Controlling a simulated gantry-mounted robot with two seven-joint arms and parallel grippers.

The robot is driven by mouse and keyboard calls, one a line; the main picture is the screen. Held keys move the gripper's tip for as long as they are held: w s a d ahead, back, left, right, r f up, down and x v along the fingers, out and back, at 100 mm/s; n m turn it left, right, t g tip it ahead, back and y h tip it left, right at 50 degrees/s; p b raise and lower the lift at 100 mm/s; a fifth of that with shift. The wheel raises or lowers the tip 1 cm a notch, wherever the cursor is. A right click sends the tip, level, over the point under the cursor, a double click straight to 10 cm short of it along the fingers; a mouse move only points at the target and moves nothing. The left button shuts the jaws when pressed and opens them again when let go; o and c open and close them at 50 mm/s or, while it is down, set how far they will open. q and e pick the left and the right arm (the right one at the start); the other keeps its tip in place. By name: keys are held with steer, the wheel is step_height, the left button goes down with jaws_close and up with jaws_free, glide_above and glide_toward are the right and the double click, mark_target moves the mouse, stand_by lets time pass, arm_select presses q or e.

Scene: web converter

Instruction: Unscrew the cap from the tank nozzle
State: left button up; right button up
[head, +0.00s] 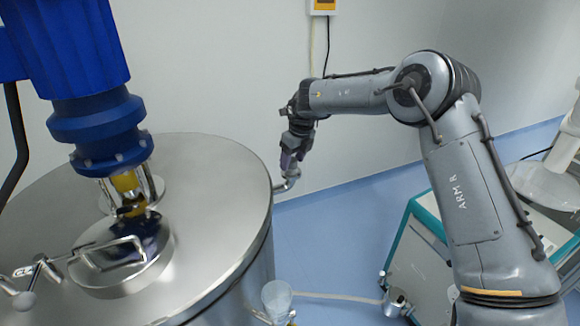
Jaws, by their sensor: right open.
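The large steel tank (215,185) fills the left of the head view. A short bent metal nozzle (290,181) sticks out from its right side near the rim. My right gripper (290,162) points down just above the nozzle's end. It is small and dark here, and I cannot make out its fingers clearly. A cap cannot be told apart from the gripper and nozzle end, and I cannot tell whether the fingers touch anything. My left gripper is not in view.
A blue motor unit (92,100) stands on the tank lid, beside a round hatch with a handle (105,255). A translucent cup (277,298) is at the tank's lower right. A teal-edged cart (420,255) stands behind my right arm.

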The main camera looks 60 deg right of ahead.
stand_by(0.3)
steer(key=m+h, duration=0.1)
steer(key=m, duration=0.3)
steer(key=shift+a, duration=0.15)
steer(key=shift+g, duration=0.3)
steer(key=shift+c, duration=0.3)
jaws_close()
steer(key=shift+r+n+p, duration=0.15)
steer(key=shift+n+p, duration=0.4)
steer(key=shift+n, duration=0.35)
steer(key=shift+n+y, duration=0.4)
steer(key=shift+n, duration=0.3)
steer(key=shift+n+p, duration=0.3)
